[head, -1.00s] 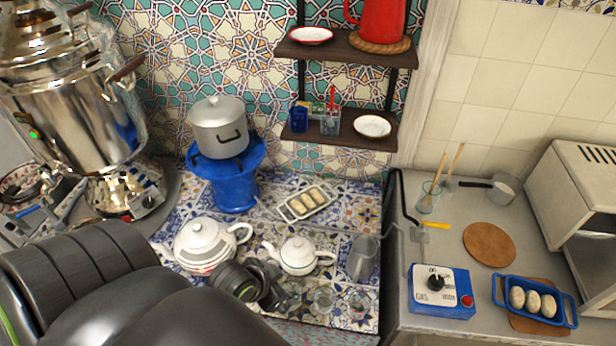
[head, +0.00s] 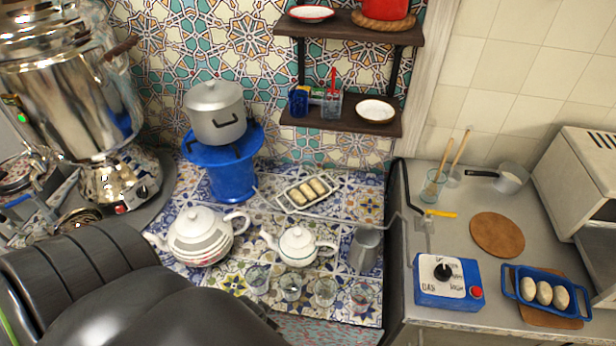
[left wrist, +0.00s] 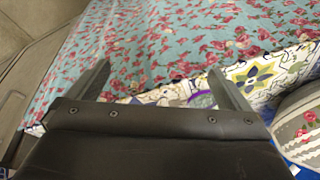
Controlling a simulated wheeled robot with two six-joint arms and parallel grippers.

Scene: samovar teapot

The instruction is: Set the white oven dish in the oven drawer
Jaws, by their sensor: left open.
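The white oven dish (head: 318,199) is rectangular and holds 3 pale rolls. It lies on the patterned tile counter behind the teapots, to the right of the blue stand. My left arm crosses the lower left of the head view, and its gripper does not show there. In the left wrist view my left gripper (left wrist: 158,70) is open and empty, with its fingers over a turquoise floral cloth. It is well away from the dish, which that view does not show. I cannot make out an oven drawer; a white oven-like appliance (head: 585,165) stands at the far right. My right gripper is not in view.
A larger teapot (head: 200,237), a smaller teapot (head: 297,246), several glasses and a metal jug (head: 364,250) stand in front of the dish. A pot (head: 215,112) sits on the blue stand (head: 228,175).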

